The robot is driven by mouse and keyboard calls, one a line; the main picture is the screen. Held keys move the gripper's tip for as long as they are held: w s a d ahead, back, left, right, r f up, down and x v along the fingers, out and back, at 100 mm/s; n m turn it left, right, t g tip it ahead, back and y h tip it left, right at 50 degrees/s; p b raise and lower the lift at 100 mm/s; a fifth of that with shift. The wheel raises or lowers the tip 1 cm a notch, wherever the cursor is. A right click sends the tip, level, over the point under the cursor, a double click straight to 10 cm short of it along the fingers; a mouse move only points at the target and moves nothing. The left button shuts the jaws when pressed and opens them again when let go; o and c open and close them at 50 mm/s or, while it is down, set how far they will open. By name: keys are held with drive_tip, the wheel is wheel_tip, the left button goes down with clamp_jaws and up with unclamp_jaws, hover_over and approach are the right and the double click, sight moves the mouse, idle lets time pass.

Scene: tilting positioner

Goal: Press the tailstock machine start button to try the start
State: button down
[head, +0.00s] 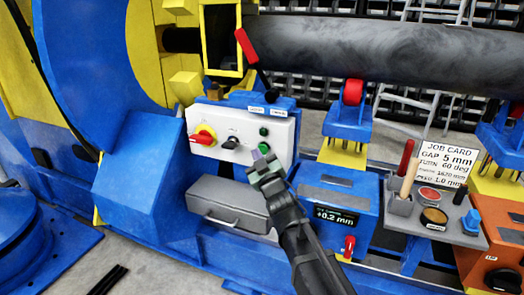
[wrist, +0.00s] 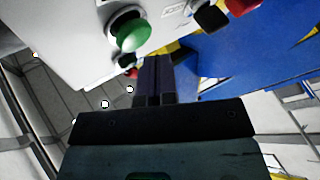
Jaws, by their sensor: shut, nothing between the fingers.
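A white control panel (head: 280,135) on the blue machine carries a red-and-yellow rotary switch (head: 204,135), a black knob (head: 231,143) and two green buttons, an upper one (head: 263,131) and a lower one (head: 263,148). Their labels are too small to read, so I cannot tell which is the tailstock start. My gripper (head: 264,166) is shut and empty, just below the lower green button in the head view. In the wrist view, a domed green button (wrist: 132,36) stands up and left of the gripper's tips (wrist: 154,62). I cannot tell whether the tips touch anything.
A grey case (head: 232,200) with a handle lies below the panel. A blue box with a "+0.2 mm" display (head: 336,216) stands to the right. Farther right are a tool tray (head: 415,222) and a job card (head: 447,165). A large dark pipe (head: 370,60) runs above.

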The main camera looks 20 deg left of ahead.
drive_tip(key=shift+w, duration=0.15)
drive_tip(key=shift+w, duration=0.3)
drive_tip(key=shift+w+d, duration=0.1)
drive_tip(key=shift+w, duration=0.35)
idle(0.9)
idle(0.3)
drive_tip(key=shift+s, duration=0.85)
drive_tip(key=shift+s, duration=0.1)
drive_tip(key=s, duration=0.4)
drive_tip(key=shift+s+a, duration=0.35)
drive_tip(key=shift+s, duration=0.05)
